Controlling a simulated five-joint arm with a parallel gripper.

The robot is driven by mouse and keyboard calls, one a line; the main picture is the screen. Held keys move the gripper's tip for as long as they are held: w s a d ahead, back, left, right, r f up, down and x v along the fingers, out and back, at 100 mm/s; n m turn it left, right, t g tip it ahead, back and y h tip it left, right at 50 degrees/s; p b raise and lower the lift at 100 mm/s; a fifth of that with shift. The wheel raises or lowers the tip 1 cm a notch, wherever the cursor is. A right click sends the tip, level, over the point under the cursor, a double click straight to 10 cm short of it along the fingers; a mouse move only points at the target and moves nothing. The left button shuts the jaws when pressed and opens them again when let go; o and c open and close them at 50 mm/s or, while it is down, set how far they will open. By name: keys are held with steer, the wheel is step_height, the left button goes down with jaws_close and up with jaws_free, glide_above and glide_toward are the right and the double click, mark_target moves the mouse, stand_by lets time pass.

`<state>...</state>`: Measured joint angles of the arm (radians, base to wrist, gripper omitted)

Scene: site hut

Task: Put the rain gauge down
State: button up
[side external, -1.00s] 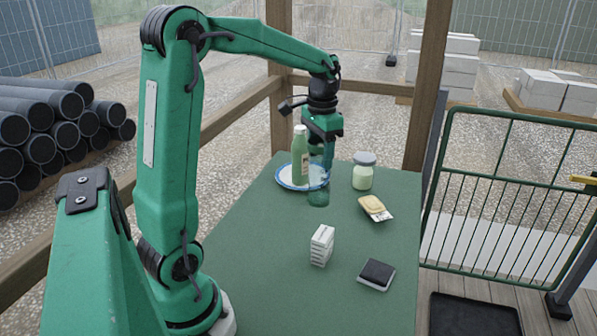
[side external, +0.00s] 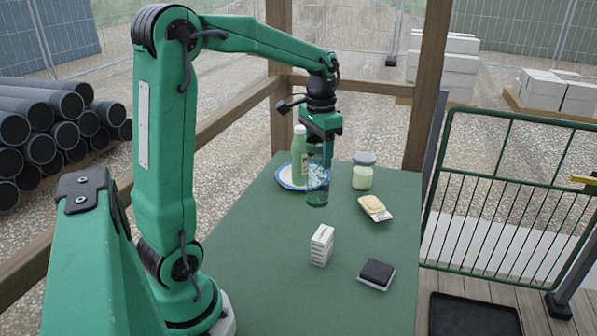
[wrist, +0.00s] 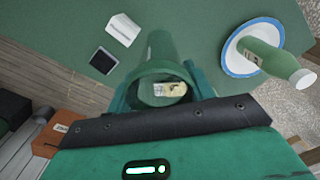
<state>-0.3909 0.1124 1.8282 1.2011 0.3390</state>
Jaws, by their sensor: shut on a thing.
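The rain gauge is a clear, greenish tube (side external: 317,188), upright in the side view. Its round open mouth shows in the wrist view (wrist: 135,92). My gripper (side external: 317,146) is shut on its upper part from above; the fingers also show on either side of the tube in the wrist view (wrist: 163,84). The gauge's lower end is at or just above the green table (side external: 250,240); I cannot tell whether it touches. It stands in front of the plate's right edge.
A green bottle (side external: 300,160) stands on a blue-rimmed white plate (side external: 284,181). To the right are a lidded jar (side external: 362,178) and a yellow-topped packet (side external: 372,205). A white box (side external: 321,245) and a dark-topped block (side external: 376,274) are nearer. The table between gauge and box is clear.

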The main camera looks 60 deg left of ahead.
steer(key=s+n, duration=0.4)
steer(key=s, duration=1)
steer(key=shift+d+n, duration=0.3)
steer(key=shift+n, duration=0.1)
steer(key=s+a+f, duration=0.4)
steer(key=a+f, duration=0.6)
steer(key=f, duration=0.1)
steer(key=shift+s+a, duration=0.25)
steer(key=shift+a, duration=0.1)
steer(key=shift+f, duration=0.15)
steer(key=o, duration=1.2)
